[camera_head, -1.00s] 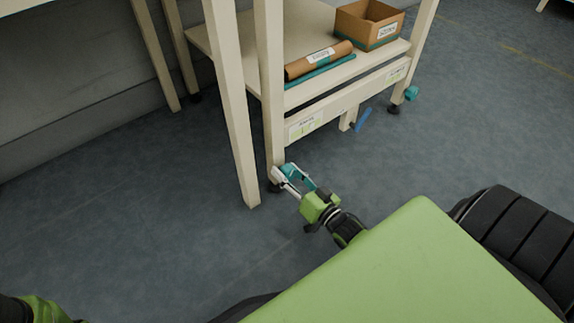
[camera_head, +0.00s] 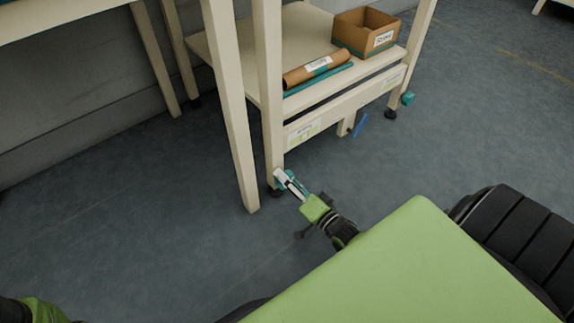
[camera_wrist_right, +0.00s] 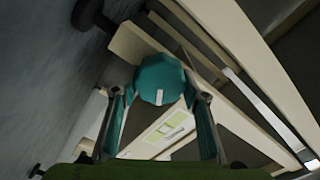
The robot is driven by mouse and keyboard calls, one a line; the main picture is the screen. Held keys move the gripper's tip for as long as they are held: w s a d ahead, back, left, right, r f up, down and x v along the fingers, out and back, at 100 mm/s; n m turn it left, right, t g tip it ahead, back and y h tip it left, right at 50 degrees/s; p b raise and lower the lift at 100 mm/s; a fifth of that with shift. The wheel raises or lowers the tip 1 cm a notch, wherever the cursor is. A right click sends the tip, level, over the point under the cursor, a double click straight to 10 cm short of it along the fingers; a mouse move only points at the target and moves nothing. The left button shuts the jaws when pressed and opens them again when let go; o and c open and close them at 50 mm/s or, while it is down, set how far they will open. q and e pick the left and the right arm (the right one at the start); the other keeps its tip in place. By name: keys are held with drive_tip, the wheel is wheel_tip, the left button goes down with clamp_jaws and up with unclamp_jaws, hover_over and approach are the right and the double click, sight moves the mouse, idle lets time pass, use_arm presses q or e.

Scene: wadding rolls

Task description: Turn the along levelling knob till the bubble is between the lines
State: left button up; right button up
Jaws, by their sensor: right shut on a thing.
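A teal levelling knob (camera_wrist_right: 160,78) with a pale mark sits at the foot of the shelf unit's near left leg. My right gripper (camera_head: 281,178) is shut on it; in the right wrist view its two teal-padded fingers (camera_wrist_right: 160,100) stand on either side of the knob. A second teal knob (camera_head: 408,98) is at the right leg, away from the gripper. Green-and-white labels are on the lower rail, one on the left (camera_head: 303,132) and one on the right (camera_head: 393,78); their print and any bubble are too small to read. My left gripper is out of view.
The shelf (camera_head: 225,60) holds a brown roll (camera_head: 318,68), a teal roll below it and a cardboard box (camera_head: 366,32). A blue handle (camera_head: 360,125) hangs under the rail. A table leg (camera_head: 232,120) stands close to the gripper's left. The floor in front is open.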

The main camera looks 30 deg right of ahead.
idle(0.3)
drive_tip(key=o, duration=1.1)
drive_tip(key=s+d, duration=0.1)
drive_tip(key=s, duration=1.1)
